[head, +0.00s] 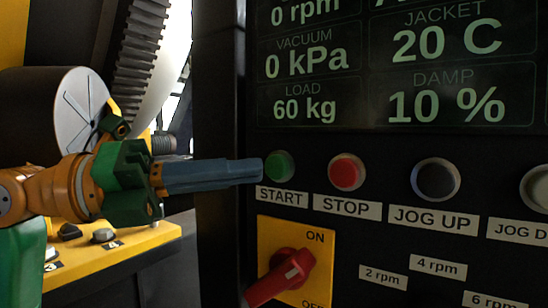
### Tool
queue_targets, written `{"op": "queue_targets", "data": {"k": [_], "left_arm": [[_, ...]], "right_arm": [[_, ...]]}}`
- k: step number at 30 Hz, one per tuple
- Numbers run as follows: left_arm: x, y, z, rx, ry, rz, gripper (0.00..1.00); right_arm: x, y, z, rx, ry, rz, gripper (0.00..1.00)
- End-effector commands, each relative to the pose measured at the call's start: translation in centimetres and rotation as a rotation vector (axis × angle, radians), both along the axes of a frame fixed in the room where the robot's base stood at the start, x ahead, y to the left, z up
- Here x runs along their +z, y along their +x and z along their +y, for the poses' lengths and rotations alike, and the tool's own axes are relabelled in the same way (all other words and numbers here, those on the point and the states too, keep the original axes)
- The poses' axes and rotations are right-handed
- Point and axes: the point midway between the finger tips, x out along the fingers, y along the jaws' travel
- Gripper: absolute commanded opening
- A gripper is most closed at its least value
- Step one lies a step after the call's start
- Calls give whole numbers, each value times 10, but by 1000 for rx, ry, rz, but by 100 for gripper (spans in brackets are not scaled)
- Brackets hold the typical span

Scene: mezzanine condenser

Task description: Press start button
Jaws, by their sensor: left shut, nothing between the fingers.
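My right gripper is not in view.
To the right are a red stop button (346,172), a dark jog up button (436,180) and a display (400,65). Below is a red rotary switch (287,274) on a yellow plate. A yellow ledge (130,248) stands at lower left.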

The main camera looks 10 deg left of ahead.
Motion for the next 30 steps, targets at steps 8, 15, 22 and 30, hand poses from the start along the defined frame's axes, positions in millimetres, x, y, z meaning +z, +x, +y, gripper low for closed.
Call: {"op": "queue_targets", "data": {"k": [8,15,22,30], "left_arm": [[0,15,-5,1,-1,1,0],[0,16,-5,1,-1,0,0],[0,15,-5,1,-1,0,0],[0,15,-5,1,-1,0,0]], "right_arm": [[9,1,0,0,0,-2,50],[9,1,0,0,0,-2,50],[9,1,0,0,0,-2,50],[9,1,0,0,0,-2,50]]}}
